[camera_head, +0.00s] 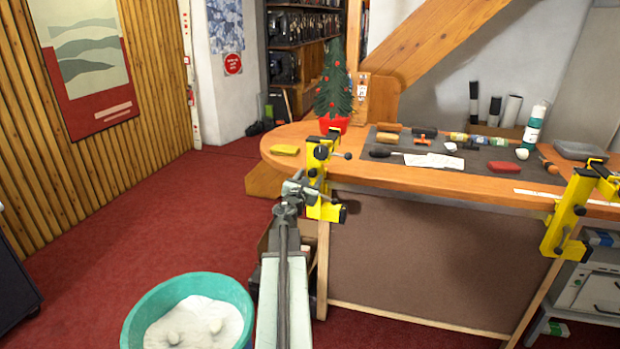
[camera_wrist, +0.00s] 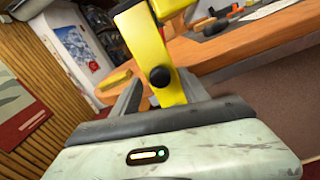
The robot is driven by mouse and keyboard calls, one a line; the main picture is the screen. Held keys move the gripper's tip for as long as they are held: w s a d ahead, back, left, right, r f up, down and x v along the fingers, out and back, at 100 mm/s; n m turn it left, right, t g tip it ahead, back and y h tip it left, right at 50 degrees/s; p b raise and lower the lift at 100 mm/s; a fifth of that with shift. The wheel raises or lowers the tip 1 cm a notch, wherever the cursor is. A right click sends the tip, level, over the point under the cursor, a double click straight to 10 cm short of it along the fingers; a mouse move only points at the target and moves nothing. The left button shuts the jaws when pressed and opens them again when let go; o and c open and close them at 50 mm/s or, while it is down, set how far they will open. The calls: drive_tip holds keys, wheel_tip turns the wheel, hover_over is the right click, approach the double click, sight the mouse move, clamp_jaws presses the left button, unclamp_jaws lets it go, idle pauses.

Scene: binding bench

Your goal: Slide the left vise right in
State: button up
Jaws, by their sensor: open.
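The left vise (camera_head: 318,183) is a yellow clamp-like frame with black knobs. It sits on the front edge of the wooden bench, near its rounded left end. In the wrist view the yellow vise (camera_wrist: 158,45) rises straight ahead, with a round black knob low on it. My gripper (camera_head: 299,187) is right at the vise's near left side. In the wrist view my open gripper (camera_wrist: 160,92) has its grey fingers on either side of the vise's lower part. I cannot tell whether they touch it. A second yellow vise (camera_head: 570,215) is on the bench edge at the right.
The bench top (camera_head: 400,172) holds a small Christmas tree (camera_head: 334,88), a yellow block (camera_head: 285,150) and a dark mat with several tools. A teal tub (camera_head: 135,325) stands on the floor at lower left. Red carpet (camera_head: 160,215) is clear left of the bench.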

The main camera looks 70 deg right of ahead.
drive_tip(key=shift+d, duration=0.3)
drive_tip(key=shift+a, duration=0.1)
clamp_jaws()
idle(1.1)
